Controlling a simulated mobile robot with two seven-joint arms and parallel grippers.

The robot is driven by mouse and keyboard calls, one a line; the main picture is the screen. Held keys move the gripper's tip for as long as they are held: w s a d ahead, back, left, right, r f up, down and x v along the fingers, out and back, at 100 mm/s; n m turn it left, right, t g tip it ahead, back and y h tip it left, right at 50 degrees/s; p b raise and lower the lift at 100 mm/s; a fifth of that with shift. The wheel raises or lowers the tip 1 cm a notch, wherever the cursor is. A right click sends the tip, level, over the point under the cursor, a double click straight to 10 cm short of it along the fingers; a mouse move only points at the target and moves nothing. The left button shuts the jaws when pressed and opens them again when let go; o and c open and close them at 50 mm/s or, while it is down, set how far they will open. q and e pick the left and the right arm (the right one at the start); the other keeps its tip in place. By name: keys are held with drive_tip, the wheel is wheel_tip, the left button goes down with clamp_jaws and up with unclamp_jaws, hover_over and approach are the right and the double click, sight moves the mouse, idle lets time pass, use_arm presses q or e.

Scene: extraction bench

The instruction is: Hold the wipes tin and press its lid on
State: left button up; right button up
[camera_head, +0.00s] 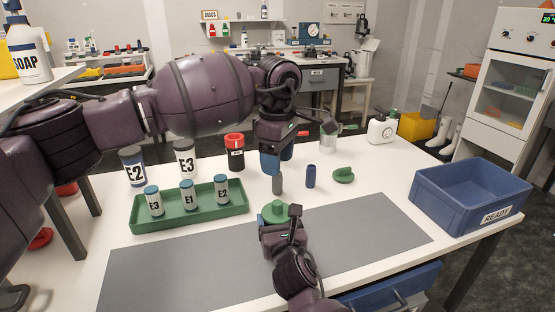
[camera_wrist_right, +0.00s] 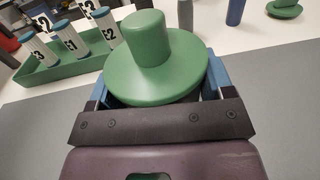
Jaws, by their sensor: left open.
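A green round lid with a knob (camera_head: 277,211) is at my right gripper (camera_head: 279,222). In the right wrist view the lid (camera_wrist_right: 158,68) fills the middle, between the blue fingers of my right gripper (camera_wrist_right: 158,88). The fingers close in on both sides just under the lid's rim, on what appears to be the wipes tin. The tin's body is hidden under the lid, so I cannot tell how firmly the lid is seated. My left gripper (camera_head: 277,166) is open, pointing down above the bench behind the lid, close to a grey cylinder (camera_head: 278,185).
A dark blue cylinder (camera_head: 311,176) and another green knobbed piece (camera_head: 343,175) stand to the right. A green tray (camera_head: 225,209) with labelled bottles is at left. A blue READY crate (camera_head: 445,196) is at right. The grey mat (camera_head: 370,235) has free room.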

drive_tip(key=o, duration=0.4)
drive_tip(key=shift+s+d, duration=0.15)
drive_tip(key=shift+s, duration=0.4)
drive_tip(key=p+v, duration=0.2)
drive_tip(key=v, duration=0.6)
drive_tip(key=shift+s+r, duration=0.1)
drive_tip(key=shift+s, duration=0.1)
use_arm(q)
wheel_tip(320, 180, up, 7)
drive_tip(key=s, duration=0.1)
drive_tip(key=shift+t, duration=0.4)
use_arm(e)
drive_tip(key=shift+s+d, duration=0.1)
drive_tip(key=shift+s, duration=0.55)
